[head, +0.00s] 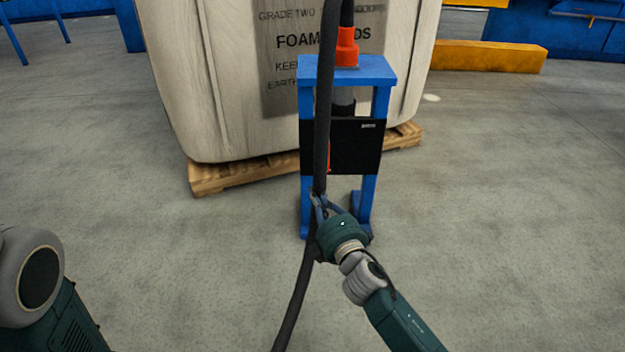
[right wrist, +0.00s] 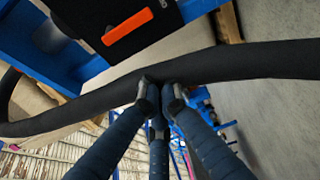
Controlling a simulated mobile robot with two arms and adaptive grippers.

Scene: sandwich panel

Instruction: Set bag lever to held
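A blue stand (head: 347,76) carries a black panel (head: 357,146). A small orange-red bar, apparently the bag lever (head: 327,156), shows beside the hose on the panel. In the right wrist view an orange bar (right wrist: 128,27) lies on the black panel (right wrist: 160,12). A thick black hose (head: 325,95) hangs in front of the stand and partly covers the lever. My right gripper (head: 319,203) is at the hose, below the panel. In the right wrist view its fingertips (right wrist: 160,94) lie close together against the hose (right wrist: 240,64); whether they grip it is unclear. My left gripper is out of view.
A large pale bag (head: 177,75) labelled foam stands on a wooden pallet (head: 240,173) behind the stand. An orange-red fitting (head: 347,47) tops the stand. A yellow barrier (head: 490,56) lies at the back right. The grey floor on both sides is clear.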

